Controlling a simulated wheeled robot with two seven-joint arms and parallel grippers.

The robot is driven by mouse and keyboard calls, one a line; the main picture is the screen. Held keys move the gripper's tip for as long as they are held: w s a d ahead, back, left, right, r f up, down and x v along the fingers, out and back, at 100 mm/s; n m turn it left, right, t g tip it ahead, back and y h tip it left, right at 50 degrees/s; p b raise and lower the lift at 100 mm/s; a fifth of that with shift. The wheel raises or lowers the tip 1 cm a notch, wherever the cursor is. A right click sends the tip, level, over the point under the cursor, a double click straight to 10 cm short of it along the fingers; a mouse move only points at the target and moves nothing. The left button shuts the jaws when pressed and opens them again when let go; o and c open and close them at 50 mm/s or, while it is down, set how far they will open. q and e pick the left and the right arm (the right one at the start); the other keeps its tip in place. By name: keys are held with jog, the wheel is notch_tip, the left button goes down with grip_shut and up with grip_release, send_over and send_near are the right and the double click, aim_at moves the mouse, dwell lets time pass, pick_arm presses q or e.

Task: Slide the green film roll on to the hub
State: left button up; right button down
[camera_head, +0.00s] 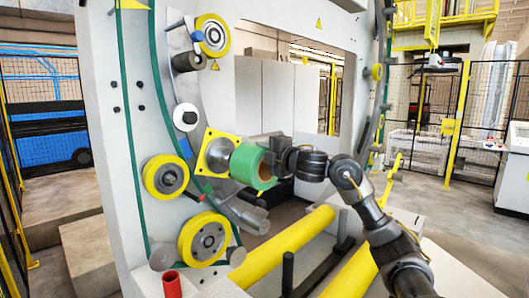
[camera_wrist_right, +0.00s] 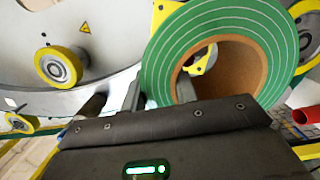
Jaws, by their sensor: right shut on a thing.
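The green film roll (camera_head: 243,163) has a brown core and is held in front of the grey hub (camera_head: 217,156), which stands out from a square yellow plate (camera_head: 211,136). My right gripper (camera_head: 270,160) is shut on the roll's wall at its near end. In the right wrist view the gripper (camera_wrist_right: 158,92) has one finger at the core opening and the other outside the green roll (camera_wrist_right: 160,62). Part of the yellow plate (camera_wrist_right: 205,62) shows through the core. I cannot tell whether the hub's end is inside the core. My left gripper is not in view.
Yellow-rimmed rollers (camera_head: 165,176) (camera_head: 205,238) sit on the white machine panel left of and below the hub. A red cylinder (camera_head: 172,284) stands at the bottom. A yellow bar (camera_head: 285,245) runs below the roll. The machine's large opening lies behind my right arm.

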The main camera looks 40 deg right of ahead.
aim_at(249, 146)
jog(key=shift+w+a+r+p, duration=0.15)
jog(key=shift+w+p, duration=0.2)
jog(key=shift+w, duration=1.2)
jog(key=shift+w+a+r+p, duration=0.1)
jog(key=shift+w+p, duration=0.2)
jog(key=shift+w, duration=1.2)
jog(key=shift+s+f, duration=0.1)
jog(key=shift+s, duration=0.1)
jog(key=s+b, duration=0.1)
jog(key=s, duration=0.7)
jog(key=shift+d, duration=0.35)
dwell(1.0)
jog(key=shift+s, duration=0.15)
jog(key=shift+p, duration=0.3)
dwell(1.8)
jog(key=shift+w, duration=0.2)
